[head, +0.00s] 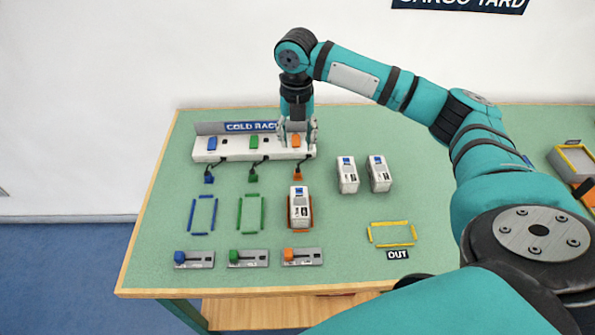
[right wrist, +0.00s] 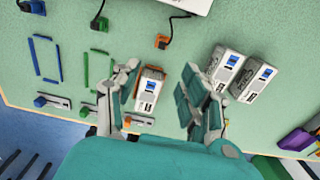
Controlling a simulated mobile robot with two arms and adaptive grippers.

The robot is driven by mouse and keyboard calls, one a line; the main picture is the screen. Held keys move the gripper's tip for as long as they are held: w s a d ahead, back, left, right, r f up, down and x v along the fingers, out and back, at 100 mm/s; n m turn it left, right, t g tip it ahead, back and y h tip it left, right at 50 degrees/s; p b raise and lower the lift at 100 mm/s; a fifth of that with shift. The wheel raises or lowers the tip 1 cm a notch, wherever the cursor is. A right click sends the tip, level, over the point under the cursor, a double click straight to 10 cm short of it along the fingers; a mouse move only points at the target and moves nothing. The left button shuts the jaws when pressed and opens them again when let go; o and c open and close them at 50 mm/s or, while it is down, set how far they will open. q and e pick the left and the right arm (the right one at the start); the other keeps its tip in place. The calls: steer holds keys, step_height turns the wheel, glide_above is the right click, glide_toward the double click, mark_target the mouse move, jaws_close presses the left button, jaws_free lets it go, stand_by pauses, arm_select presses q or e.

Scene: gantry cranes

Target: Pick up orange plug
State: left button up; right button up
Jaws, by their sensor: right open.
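The orange plug (head: 298,176) lies on the green table at the end of a dark cable from the white COLD RACK (head: 225,151). In the right wrist view the orange plug (right wrist: 162,41) lies above and between my fingertips in the picture, apart from them. My right gripper (head: 297,136) is open and empty, pointing down, and overlaps the rack's orange part in the head view. In the right wrist view the right gripper (right wrist: 160,88) has a finger on each side of a white container (right wrist: 149,92), seen below. My left gripper is not in view.
The blue plug (head: 208,180) and green plug (head: 253,178) lie to the left. A white container (head: 299,205) stands in the orange outline, and two more (head: 347,174) stand right. Lever plates (head: 248,258) line the front. The yellow OUT outline (head: 392,233) is empty.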

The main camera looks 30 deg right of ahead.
glide_above(298, 170)
step_height(298, 170, down, 4)
steer(key=shift+s+a+f, duration=0.1)
steer(key=shift+a, duration=0.05)
steer(key=shift+f, duration=1.6)
step_height(298, 170, down, 4)
steer(key=shift+f, duration=0.45)
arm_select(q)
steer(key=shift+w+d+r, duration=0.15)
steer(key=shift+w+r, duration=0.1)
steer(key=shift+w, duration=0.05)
arm_select(e)
jaws_close()
